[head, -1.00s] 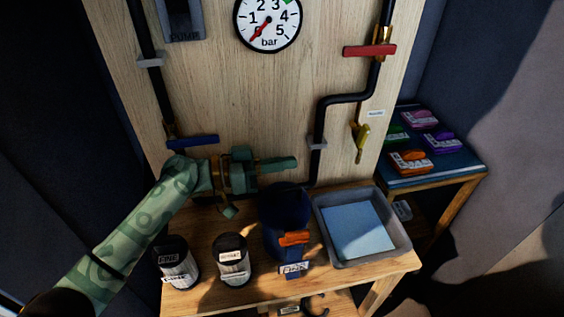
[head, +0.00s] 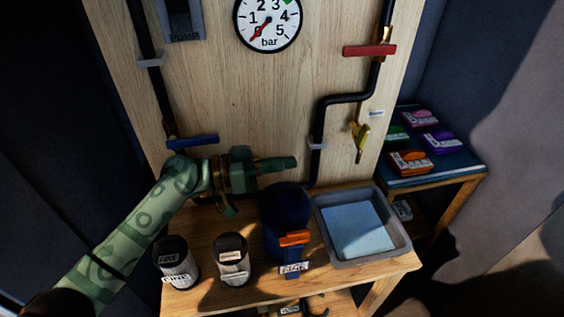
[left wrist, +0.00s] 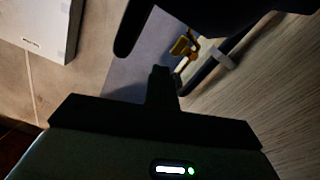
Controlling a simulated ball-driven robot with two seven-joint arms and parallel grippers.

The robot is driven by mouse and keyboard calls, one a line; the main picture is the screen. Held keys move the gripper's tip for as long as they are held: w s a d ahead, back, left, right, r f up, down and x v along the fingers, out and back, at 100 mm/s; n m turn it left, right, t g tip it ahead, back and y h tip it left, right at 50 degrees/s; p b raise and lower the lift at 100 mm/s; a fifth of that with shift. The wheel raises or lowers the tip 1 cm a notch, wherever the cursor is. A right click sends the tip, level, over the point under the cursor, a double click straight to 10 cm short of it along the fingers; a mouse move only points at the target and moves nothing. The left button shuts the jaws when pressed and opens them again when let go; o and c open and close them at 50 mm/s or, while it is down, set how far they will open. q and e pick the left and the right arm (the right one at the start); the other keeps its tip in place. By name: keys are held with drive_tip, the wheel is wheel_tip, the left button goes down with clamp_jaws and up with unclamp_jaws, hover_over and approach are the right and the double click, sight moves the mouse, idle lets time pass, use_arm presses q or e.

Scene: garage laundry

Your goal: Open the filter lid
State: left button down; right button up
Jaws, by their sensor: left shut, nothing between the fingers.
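The dark blue filter housing (head: 285,210) stands on the wooden bench, with its lid on top in shadow. An orange latch (head: 294,238) is on its front, above a small label (head: 293,268). I cannot tell how firmly the lid sits. My left gripper (head: 284,163) is shut and empty, above and behind the lid and apart from the orange latch. In the left wrist view, a gripper finger (left wrist: 162,88) shows dark against the floor. My right gripper is in neither view.
A grey tray (head: 400,240) holding pale blue liquid stands right of the filter. Pipes with blue (head: 192,141), red (head: 370,50) and yellow (head: 360,138) handles run up the panel.

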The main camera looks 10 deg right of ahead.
use_arm(q)
drive_tip(key=c, duration=1.5)
unclamp_jaws()
drive_tip(key=a, duration=0.5)
drive_tip(key=a+b, duration=0.1)
drive_tip(key=a, duration=1)
drive_tip(key=shift+s+a, duration=0.2)
drive_tip(key=shift+s, duration=0.1)
